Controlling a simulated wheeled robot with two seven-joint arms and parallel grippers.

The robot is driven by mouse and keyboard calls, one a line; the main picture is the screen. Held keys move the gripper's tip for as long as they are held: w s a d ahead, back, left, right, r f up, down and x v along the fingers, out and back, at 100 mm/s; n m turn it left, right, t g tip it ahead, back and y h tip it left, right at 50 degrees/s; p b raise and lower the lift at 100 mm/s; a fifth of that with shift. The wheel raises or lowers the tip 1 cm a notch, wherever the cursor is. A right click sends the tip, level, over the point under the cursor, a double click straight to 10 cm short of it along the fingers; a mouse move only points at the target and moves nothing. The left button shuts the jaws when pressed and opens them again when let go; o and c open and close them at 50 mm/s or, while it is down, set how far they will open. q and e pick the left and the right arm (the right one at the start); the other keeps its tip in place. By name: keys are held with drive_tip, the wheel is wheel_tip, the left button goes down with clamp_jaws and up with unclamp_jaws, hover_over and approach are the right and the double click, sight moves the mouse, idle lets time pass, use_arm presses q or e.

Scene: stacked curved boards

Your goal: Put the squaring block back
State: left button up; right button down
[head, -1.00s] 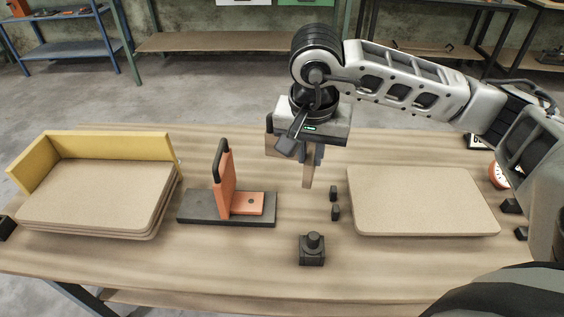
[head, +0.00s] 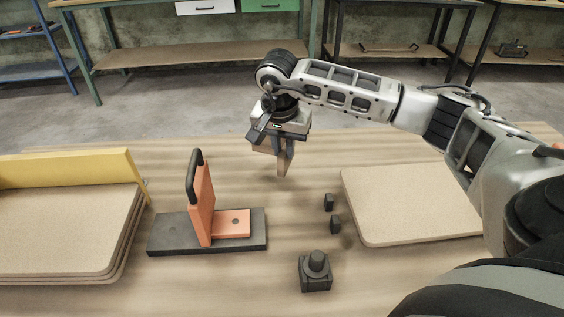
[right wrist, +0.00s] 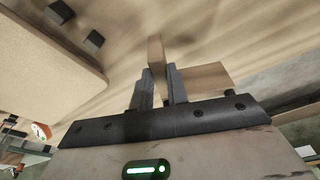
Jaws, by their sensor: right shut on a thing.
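The squaring block (right wrist: 155,57) is a pale wooden piece with a narrow upright part and a wider part to its right. My right gripper (right wrist: 161,82) is shut on it, one finger on each side of the narrow part. In the head view the gripper (head: 284,150) holds the block (head: 283,166) over the far middle of the table, with its narrow end pointing down. I cannot tell exactly how high it hangs. The gripper hides part of the block. My left gripper is not in view.
An orange upright with a black handle (head: 203,205) stands on a dark base (head: 170,236). Stacked boards (head: 60,235) lie against a yellow fence (head: 70,170) at left. Another board (head: 405,205) lies at right. Two small dark blocks (head: 329,202) and a dark knobbed block (head: 315,272) stand between.

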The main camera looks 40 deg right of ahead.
sight(268, 145)
drive_tip(key=w+f, duration=0.1)
drive_tip(key=w+d+f, duration=0.1)
drive_tip(key=shift+d+f, duration=0.1)
drive_tip(key=shift+f, duration=0.25)
drive_tip(key=x, duration=0.4)
drive_tip(key=shift+w+f, duration=0.15)
drive_tip(key=shift+f, duration=0.1)
drive_tip(key=shift+b, duration=0.3)
drive_tip(key=c, duration=1.8)
unclamp_jaws()
drive_tip(key=shift+f, duration=0.15)
drive_tip(key=o, duration=0.4)
drive_tip(key=shift+o, duration=0.2)
